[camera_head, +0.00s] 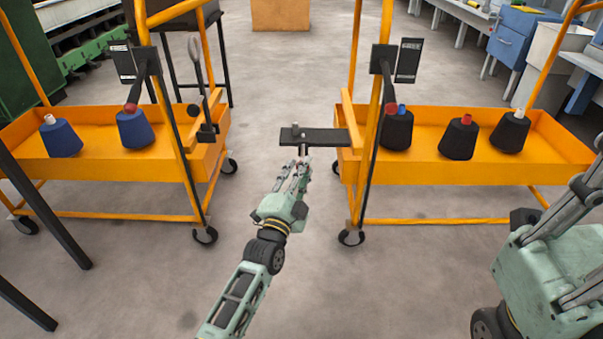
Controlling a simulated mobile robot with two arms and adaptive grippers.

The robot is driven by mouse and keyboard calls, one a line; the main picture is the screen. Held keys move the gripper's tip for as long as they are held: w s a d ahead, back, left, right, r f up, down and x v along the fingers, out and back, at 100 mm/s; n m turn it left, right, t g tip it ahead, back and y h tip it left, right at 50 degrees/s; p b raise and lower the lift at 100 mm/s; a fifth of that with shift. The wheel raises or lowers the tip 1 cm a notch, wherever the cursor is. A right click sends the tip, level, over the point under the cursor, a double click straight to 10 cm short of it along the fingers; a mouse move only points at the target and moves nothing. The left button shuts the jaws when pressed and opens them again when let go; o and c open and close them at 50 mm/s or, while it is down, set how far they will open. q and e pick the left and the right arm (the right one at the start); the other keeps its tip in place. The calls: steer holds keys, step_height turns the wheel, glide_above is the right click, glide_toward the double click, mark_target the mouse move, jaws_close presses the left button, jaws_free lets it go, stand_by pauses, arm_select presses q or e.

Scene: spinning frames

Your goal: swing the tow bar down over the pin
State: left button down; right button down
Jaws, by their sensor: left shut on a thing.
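The tow bar (196,58) is a grey bar with a rounded end that stands nearly upright at the inner end of the left orange cart (100,168), above a black bracket (207,132). A short upright pin (295,130) stands on a black plate (325,138) that juts left from the right orange cart (450,176). The bar is well apart from the pin. My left gripper (302,163) is shut at the plate's near edge on a small part there, largely hidden by the fingers. My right gripper (580,245) is partly in view at lower right, with its fingertips cut off.
Blue yarn cones (134,128) sit in the left cart and black cones (459,138) in the right. Orange posts and black rods rise at the carts' inner ends. The floor (265,90) between the carts is clear. A blue cabinet (515,45) stands back right.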

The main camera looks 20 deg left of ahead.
arm_select(q)
steer(key=shift+d+f, duration=0.15)
steer(key=shift+f, duration=0.15)
